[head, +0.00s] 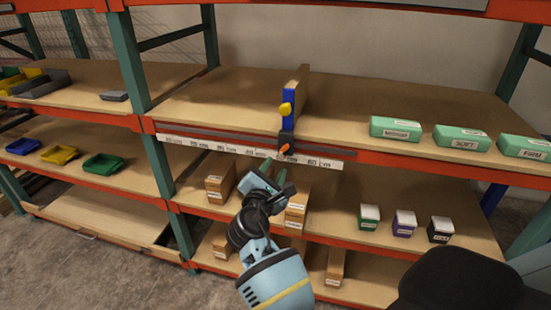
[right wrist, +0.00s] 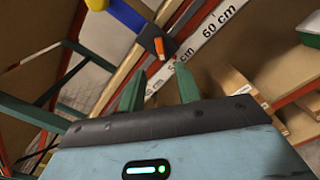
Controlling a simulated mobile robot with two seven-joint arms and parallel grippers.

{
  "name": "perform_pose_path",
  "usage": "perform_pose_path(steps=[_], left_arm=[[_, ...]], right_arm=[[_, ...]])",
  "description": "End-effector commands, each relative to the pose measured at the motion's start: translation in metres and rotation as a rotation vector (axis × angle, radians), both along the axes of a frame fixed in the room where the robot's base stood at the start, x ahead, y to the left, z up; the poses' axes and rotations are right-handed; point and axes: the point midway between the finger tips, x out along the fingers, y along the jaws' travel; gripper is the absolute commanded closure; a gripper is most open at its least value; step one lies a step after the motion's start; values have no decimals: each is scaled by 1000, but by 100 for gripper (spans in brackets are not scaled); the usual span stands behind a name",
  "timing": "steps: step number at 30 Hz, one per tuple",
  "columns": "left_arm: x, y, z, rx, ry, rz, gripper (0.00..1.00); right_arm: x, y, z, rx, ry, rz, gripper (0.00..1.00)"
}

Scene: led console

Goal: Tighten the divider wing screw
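The divider (head: 301,92) is a wooden board standing upright on the upper shelf. A blue bracket (head: 289,110) with a yellow knob (head: 285,109) is at its front end. Below it, a black clamp (head: 286,139) sits at the shelf edge with an orange wing screw (head: 284,148), which also shows in the right wrist view (right wrist: 160,48). My right gripper (head: 281,179) is just below the screw, apart from it. In the right wrist view its green fingers (right wrist: 157,84) stand apart with nothing between them. My left gripper is not in view.
A white ruler strip (head: 215,146) runs along the orange shelf beam (head: 390,160). Green boxes (head: 395,128) stand on the upper shelf to the right. The upper shelf around the divider is clear.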

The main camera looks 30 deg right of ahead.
Motion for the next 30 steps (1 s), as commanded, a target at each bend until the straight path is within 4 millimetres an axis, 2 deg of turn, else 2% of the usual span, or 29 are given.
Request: perform_pose_path(steps=[5,19,30], left_arm=[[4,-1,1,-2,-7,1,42],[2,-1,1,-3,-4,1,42],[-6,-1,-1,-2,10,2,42]], right_arm=[[5,-5,0,1,-1,0,66],[45,-53,0,1,-2,0,66],[50,-60,-1,3,-1,1,66]])
